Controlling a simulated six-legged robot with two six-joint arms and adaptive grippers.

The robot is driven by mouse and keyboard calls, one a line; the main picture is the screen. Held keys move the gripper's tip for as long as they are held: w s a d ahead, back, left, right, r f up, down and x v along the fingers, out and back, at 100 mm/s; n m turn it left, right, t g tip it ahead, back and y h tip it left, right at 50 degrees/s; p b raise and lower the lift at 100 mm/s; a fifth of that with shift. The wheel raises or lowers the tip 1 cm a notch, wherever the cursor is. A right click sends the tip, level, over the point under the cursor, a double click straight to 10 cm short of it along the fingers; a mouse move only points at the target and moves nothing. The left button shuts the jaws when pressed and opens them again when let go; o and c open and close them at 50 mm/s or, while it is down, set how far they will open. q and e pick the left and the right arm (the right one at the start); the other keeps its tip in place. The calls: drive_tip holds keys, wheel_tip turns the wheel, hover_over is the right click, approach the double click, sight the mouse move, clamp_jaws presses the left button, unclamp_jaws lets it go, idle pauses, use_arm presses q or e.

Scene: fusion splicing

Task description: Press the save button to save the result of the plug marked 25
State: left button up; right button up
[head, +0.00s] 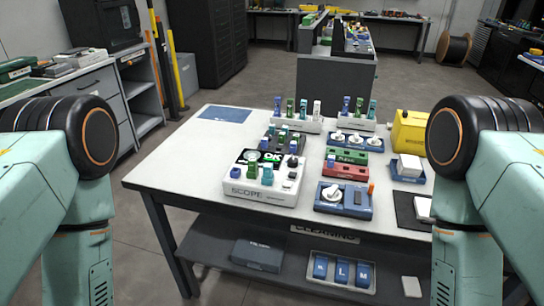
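A white device marked SCOPE (258,193) sits at the front left of the white table. Its screen (272,157) is lit green and reads OK. I cannot tell which control is the save button. Several blue, green and white plugs stand upright in a white rack (299,125) at the back. Their numbers are too small to read, so I cannot tell which is marked 25. My two arms hang at the left and right edges, with neither gripper in view.
Right of the scope are a blue device (356,207) with a white knob, a red block (350,172), a green block (342,156) and a yellow container (410,132). The table's (168,165) left side is mostly clear. A lower shelf holds a tray (341,283) of blue items.

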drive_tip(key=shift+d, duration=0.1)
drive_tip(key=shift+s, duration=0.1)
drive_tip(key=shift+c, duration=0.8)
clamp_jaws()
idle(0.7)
